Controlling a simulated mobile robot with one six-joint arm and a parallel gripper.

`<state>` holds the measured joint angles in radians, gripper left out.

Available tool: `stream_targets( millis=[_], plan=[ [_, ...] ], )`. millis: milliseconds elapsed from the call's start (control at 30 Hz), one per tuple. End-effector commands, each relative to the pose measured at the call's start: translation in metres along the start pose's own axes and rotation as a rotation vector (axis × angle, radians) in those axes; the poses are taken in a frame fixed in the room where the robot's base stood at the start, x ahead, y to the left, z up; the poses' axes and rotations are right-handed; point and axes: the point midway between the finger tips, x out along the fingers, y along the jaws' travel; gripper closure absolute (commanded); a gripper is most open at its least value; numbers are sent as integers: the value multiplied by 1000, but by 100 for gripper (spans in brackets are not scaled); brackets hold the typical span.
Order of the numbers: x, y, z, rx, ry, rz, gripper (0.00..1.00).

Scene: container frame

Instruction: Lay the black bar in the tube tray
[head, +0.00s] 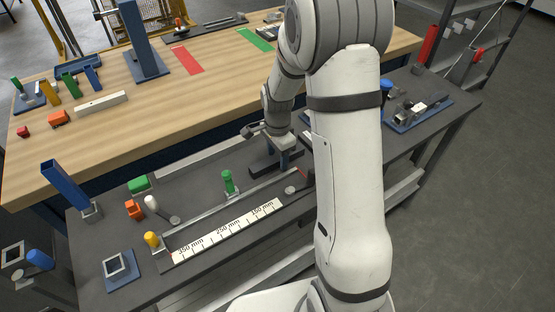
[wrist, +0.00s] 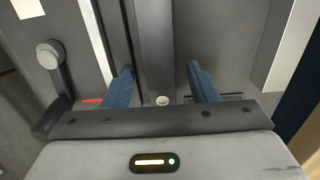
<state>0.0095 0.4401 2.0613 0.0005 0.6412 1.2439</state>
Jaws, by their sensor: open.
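My gripper (head: 284,158) points down over the grey bench, right of centre in the head view, partly behind my arm. A black bar (head: 262,168) lies below it on the bench. In the wrist view my gripper (wrist: 162,84) has two blue fingers spread wide. A long dark bar (wrist: 155,40), apparently the same one, runs between them with a gap on both sides. A small blue tray (head: 78,63) stands at the back left of the wooden table; I cannot tell for sure that it is the tube tray.
A ruler strip (head: 228,231) with a metal rail runs along the bench front. A green-topped post (head: 228,181), a slanted blue tube (head: 65,186) and small coloured parts stand to the left. A blue post (head: 143,45) rises from the wooden table (head: 150,115).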

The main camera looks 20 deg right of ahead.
Motion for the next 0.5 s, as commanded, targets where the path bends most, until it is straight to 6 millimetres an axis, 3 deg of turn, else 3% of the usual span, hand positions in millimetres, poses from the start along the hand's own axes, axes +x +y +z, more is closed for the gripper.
stream_targets(
  millis=[167, 500],
  plan=[
    [0, 0, 0, 0, 0, -1, 49],
    [-1, 0, -1, 1, 0, -1, 77]
  ],
)
